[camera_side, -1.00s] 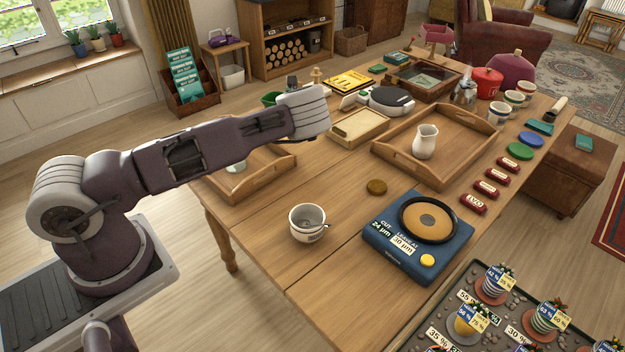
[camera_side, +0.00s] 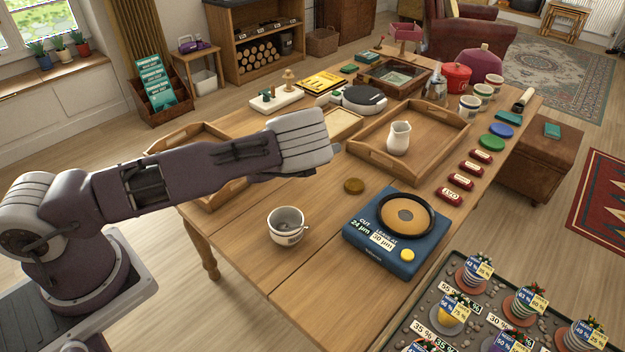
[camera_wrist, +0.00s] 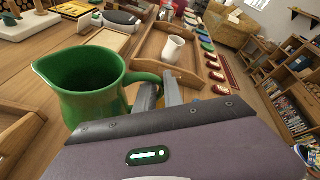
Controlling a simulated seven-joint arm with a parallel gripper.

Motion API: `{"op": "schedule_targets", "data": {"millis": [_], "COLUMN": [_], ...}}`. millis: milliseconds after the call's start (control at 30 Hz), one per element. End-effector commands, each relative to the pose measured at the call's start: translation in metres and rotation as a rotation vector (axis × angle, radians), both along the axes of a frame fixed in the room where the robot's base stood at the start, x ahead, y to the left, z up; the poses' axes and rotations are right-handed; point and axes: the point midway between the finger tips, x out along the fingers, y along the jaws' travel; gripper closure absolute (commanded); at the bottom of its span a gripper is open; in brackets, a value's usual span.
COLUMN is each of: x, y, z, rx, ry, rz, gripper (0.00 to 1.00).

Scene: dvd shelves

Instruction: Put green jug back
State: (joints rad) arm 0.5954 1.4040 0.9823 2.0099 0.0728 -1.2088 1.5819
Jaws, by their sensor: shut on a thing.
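The green jug (camera_wrist: 88,88) is close in front of me in the wrist view, with its open mouth up and its handle toward the right. My gripper (camera_wrist: 160,91) is shut on the handle. A left wooden tray (camera_side: 215,200) is partly covered by my arm.
Red labelled blocks (camera_side: 457,181) line the right edge. A small wooden tray (camera_side: 343,124) and a white device (camera_side: 363,99) are farther back.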

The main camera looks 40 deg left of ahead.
Motion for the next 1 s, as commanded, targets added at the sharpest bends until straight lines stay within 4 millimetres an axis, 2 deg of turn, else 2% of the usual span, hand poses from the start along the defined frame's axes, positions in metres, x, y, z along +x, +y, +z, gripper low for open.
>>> {"op": "schedule_targets", "data": {"millis": [100, 267, 400, 700, 733, 833, 1000], "x": [0.0, 0.001, 0.0, 0.001, 0.001, 0.001, 0.001], "y": [0.001, 0.001, 0.001, 0.001, 0.001, 0.001, 0.001], "z": [-0.023, -0.041, -0.065, -0.069, -0.069, -0.069, -0.069], "rx": [0.0, 0.001, 0.002, 0.001, 0.0, 0.0, 0.0], "ry": [0.0, -0.002, -0.001, -0.003, -0.003, -0.003, -0.002], "rz": [0.001, 0.001, 0.001, 0.002, 0.003, 0.003, 0.003], "gripper": [1.0, 1.0, 1.0, 1.0, 0.84, 0.66, 0.66]}}
